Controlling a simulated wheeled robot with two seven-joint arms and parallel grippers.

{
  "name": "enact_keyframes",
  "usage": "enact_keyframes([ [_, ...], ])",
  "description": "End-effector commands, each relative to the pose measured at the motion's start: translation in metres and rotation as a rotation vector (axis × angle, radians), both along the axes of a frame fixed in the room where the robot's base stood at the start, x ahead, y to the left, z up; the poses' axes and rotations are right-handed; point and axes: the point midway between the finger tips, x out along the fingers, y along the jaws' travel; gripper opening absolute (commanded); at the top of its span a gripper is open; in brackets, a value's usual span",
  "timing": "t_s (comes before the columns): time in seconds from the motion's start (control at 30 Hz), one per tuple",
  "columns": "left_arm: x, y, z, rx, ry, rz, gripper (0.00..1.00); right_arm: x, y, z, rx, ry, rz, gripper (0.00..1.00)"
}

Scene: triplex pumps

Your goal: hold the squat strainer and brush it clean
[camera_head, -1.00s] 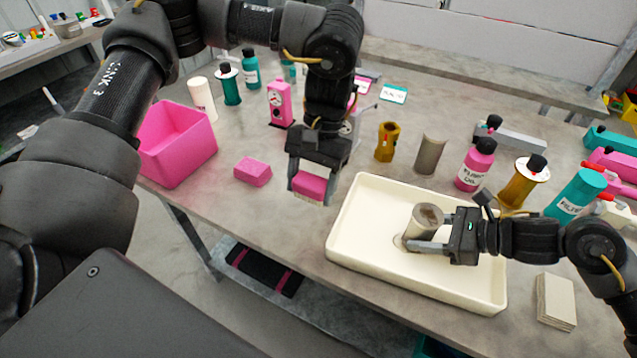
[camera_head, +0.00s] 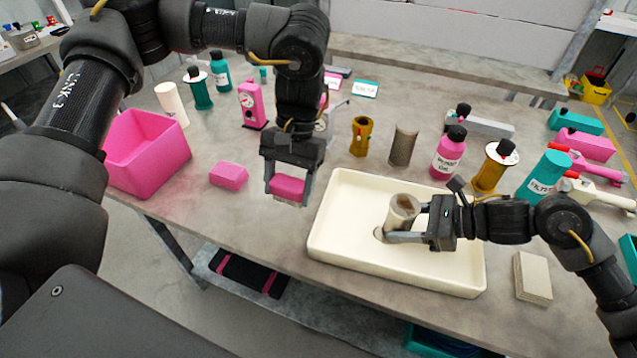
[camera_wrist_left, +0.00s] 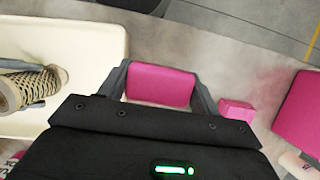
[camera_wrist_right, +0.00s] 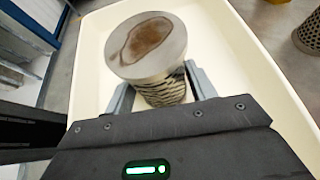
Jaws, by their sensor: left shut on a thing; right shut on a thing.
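The squat strainer (camera_head: 402,208) is a short grey cylinder with a brown stain on its end face, clear in the right wrist view (camera_wrist_right: 148,45). My right gripper (camera_head: 400,238) is shut on it and holds it tilted over the cream tray (camera_head: 340,262). My left gripper (camera_head: 288,198) is shut on a pink-backed brush (camera_head: 289,187) with pale bristles below. It hangs left of the tray, apart from the strainer. The brush's pink back also shows in the left wrist view (camera_wrist_left: 160,85).
A taller mesh strainer (camera_head: 403,146) and a brass part (camera_head: 361,136) stand behind the tray. A pink bottle (camera_head: 450,153) stands at back right. A pink block (camera_head: 229,175) and a pink bin (camera_head: 148,150) are at left. Grey pads (camera_head: 532,277) lie right of the tray.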

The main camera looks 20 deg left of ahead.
Motion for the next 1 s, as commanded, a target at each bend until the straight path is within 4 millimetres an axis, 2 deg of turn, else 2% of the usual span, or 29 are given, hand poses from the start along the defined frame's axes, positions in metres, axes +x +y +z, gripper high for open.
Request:
enact_keyframes([
  [0.17,0.002,-0.048,0.006,0.001,-0.003,-0.085,0.45,0.000,0.000,0.000,0.001,0.000,0.000,0.43],
  [0.27,0.007,-0.078,0.012,0.007,-0.006,-0.259,0.45,0.000,0.000,0.000,0.001,0.000,0.000,0.43],
  [0.4,0.014,-0.114,0.021,0.013,-0.006,-0.644,0.45,0.000,0.000,0.000,0.000,0.000,0.000,0.43],
  [0.6,0.021,-0.155,0.034,0.012,-0.002,-1.267,0.45,0.000,0.000,0.000,0.000,0.000,0.000,0.43],
  [0.8,0.026,-0.190,0.048,0.005,-0.002,-1.970,0.45,0.000,0.000,0.000,0.000,0.000,0.000,0.43],
  [1.0,0.033,-0.216,0.061,-0.004,-0.009,-2.643,0.45,0.000,0.000,0.000,0.001,0.000,0.000,0.43],
])
